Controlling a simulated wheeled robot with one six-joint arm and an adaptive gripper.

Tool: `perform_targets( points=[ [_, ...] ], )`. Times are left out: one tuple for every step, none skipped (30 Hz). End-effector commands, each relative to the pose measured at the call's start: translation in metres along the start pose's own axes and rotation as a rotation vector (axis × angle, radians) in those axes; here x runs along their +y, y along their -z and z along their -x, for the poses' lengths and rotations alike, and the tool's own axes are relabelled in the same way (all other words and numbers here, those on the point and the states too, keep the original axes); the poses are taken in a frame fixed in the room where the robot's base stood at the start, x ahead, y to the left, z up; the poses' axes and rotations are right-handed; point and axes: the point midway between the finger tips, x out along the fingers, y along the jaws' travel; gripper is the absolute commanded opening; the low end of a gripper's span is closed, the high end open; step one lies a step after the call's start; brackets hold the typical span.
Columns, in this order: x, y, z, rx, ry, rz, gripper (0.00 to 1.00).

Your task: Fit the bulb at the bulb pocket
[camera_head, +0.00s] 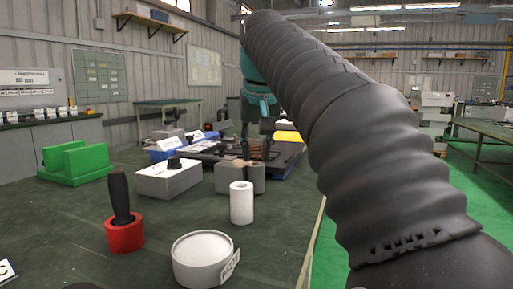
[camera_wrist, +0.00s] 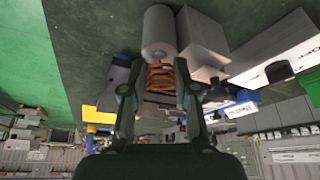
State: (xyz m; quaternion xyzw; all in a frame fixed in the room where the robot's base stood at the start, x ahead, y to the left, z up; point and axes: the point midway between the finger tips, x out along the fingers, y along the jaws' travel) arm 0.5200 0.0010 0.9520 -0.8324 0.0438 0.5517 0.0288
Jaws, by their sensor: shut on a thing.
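My gripper (camera_head: 259,150) hangs from my teal wrist, low over the dark tray (camera_head: 288,158) at the middle of the bench. A copper-coloured coil (camera_wrist: 160,77) shows between its two fingers (camera_wrist: 158,82) in the wrist view, and the fingers are shut on it. I cannot tell whether this coil is part of the bulb. No separate bulb stands out. The grey block (camera_head: 240,178) is just in front of the gripper in the head view; it also shows in the wrist view (camera_wrist: 203,40). I cannot make out the bulb pocket.
A white cylinder (camera_head: 241,204) stands in front of the grey block. A pale box with a dark knob (camera_head: 168,182), a green block (camera_head: 76,163), a red base with a black handle (camera_head: 124,233) and a round white tub (camera_head: 203,261) stand nearby. The front-left bench is partly clear.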

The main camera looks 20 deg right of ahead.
Motion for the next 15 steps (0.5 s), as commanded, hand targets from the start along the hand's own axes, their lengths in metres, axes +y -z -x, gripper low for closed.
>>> perform_targets(
  points=[
    [0.0, -0.0004, -0.0008, 0.0, 0.0, 0.0, 0.32],
    [0.0, -0.0002, -0.0003, 0.0, 0.0, 0.0, 0.39],
    [0.0, -0.0001, -0.0002, 0.0, 0.0, 0.0, 0.49],
    [0.0, -0.0001, -0.0002, 0.0, 0.0, 0.0, 0.57],
    [0.0, -0.0001, -0.0002, 0.0, 0.0, 0.0, 0.58],
    [0.0, -0.0001, -0.0002, 0.0, 0.0, 0.0, 0.58],
    [0.0, -0.0001, -0.0002, 0.0, 0.0, 0.0, 0.58],
    [0.0, -0.0001, -0.0002, 0.0, 0.0, 0.0, 0.58],
    [0.0, -0.0001, -0.0002, 0.0, 0.0, 0.0, 0.58],
    [0.0, -0.0001, -0.0002, 0.0, 0.0, 0.0, 0.58],
    [0.0, -0.0001, -0.0002, 0.0, 0.0, 0.0, 0.58],
    [0.0, -0.0001, -0.0002, 0.0, 0.0, 0.0, 0.58],
    [0.0, 0.0, 0.0001, 0.0, 0.0, 0.0, 0.58],
    [0.0, 0.0, 0.0008, 0.0, 0.0, 0.0, 0.58],
    [0.0, 0.0002, 0.0025, 0.001, 0.0, 0.0, 0.58]
  ],
)
